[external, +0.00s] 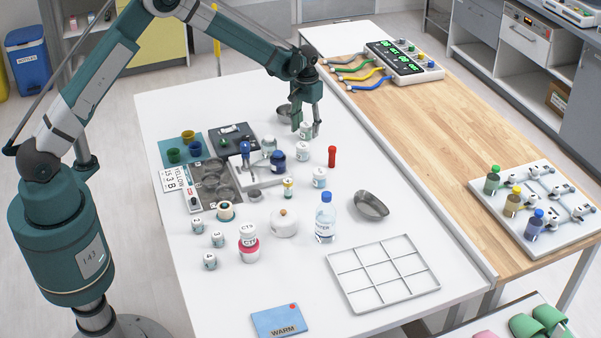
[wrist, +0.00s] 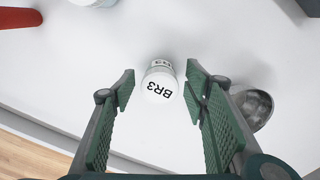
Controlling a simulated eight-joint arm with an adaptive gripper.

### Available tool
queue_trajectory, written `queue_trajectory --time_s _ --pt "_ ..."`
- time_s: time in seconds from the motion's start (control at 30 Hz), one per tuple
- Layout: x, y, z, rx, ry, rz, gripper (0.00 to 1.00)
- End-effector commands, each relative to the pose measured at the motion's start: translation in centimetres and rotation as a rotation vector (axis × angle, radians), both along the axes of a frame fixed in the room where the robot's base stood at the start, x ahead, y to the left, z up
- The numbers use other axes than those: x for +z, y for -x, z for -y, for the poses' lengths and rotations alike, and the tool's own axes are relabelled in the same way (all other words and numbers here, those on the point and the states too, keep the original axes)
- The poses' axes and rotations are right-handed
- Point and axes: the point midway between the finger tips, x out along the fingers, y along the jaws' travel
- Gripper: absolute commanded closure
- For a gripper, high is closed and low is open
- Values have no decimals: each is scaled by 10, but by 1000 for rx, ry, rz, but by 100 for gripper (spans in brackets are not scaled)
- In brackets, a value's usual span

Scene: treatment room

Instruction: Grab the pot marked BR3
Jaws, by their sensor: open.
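The pot marked BR3 (wrist: 160,86) is a small white pot with black lettering on its lid. In the wrist view it stands between the two fingers of my gripper (wrist: 160,92), with a clear gap on each side. In the external view my gripper (external: 307,128) points down over the white table, and the pot (external: 305,129) shows between its fingers, partly covered by them. My gripper is open and holds nothing.
A metal bowl (wrist: 252,106) lies close beside the right finger. The white table (external: 400,215) meets a wooden-topped table (external: 430,130) on the right.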

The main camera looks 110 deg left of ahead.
Motion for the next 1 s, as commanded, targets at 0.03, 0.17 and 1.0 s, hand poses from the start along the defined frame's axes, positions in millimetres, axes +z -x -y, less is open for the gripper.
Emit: queue_trajectory --time_s 0.03,0.17,1.0 --pt "0 0 0 0 0 0 55" --pt "0 0 0 0 0 0 55" --pt "0 0 0 0 0 0 86"
